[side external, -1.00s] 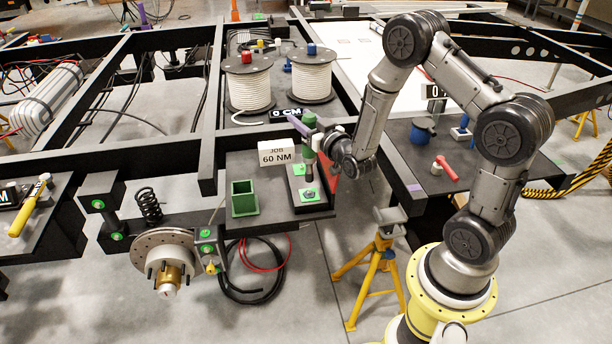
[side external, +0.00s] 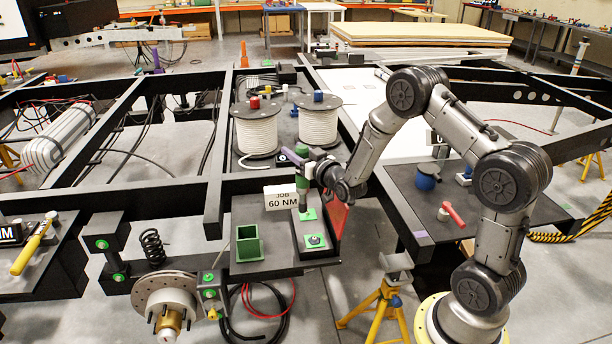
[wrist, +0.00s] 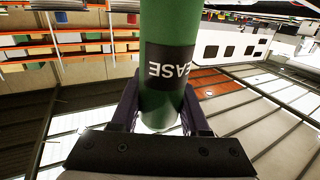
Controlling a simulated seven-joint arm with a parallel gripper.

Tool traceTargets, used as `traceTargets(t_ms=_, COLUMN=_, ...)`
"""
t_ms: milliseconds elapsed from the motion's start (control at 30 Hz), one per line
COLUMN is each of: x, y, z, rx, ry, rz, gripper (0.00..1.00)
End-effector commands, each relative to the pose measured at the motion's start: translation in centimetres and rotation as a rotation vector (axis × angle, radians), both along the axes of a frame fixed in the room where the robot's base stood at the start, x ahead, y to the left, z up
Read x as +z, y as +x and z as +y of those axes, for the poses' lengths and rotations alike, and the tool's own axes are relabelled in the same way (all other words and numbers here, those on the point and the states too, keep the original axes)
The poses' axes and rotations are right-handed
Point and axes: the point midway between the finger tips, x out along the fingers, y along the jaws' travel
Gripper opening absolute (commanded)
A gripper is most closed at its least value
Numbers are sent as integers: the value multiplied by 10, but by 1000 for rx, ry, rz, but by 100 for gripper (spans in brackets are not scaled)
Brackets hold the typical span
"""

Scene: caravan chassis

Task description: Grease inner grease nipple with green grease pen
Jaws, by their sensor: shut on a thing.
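My gripper (side external: 312,170) is shut on the green grease pen (side external: 302,181), which is upright with its grey tip down. In the wrist view the pen (wrist: 168,60) stands between the dark fingers (wrist: 160,118), with a black label reading "EASE". Two green pads with fittings sit on a dark block: a far pad (side external: 308,214) and a near pad (side external: 315,241). The pen tip is at the far pad and partly covers it. I cannot tell whether the tip touches a nipple, nor which nipple is the inner one.
A white "60 NM" sign (side external: 281,200) stands just left of the pen. An open green box (side external: 249,244) is left of the block. Two cable reels (side external: 257,133) stand behind. A red handled tool (side external: 453,213) lies on the right-hand table.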

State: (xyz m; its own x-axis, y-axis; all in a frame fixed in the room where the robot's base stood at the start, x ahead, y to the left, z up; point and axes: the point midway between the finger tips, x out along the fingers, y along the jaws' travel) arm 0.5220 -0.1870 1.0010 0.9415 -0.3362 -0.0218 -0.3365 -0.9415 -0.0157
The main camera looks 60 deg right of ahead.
Motion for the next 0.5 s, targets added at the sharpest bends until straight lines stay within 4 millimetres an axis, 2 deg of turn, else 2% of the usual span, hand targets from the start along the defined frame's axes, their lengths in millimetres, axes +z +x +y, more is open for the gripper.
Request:
traceTargets(t_ms=33, x=7, y=10, z=-14, rx=-7, ry=-8, rz=-12, gripper=0)
traceTargets(t_ms=100, x=12, y=20, z=-29, rx=-14, ry=-16, rz=-16, gripper=0)
traceTargets(t_ms=200, x=16, y=26, z=-47, rx=-30, ry=-26, rz=-27, gripper=0)
traceTargets(t_ms=333, x=14, y=24, z=-58, rx=-47, ry=-28, rz=-27, gripper=0)
traceTargets(t_ms=500, x=14, y=23, z=-59, rx=-50, ry=-28, rz=-26, gripper=0)
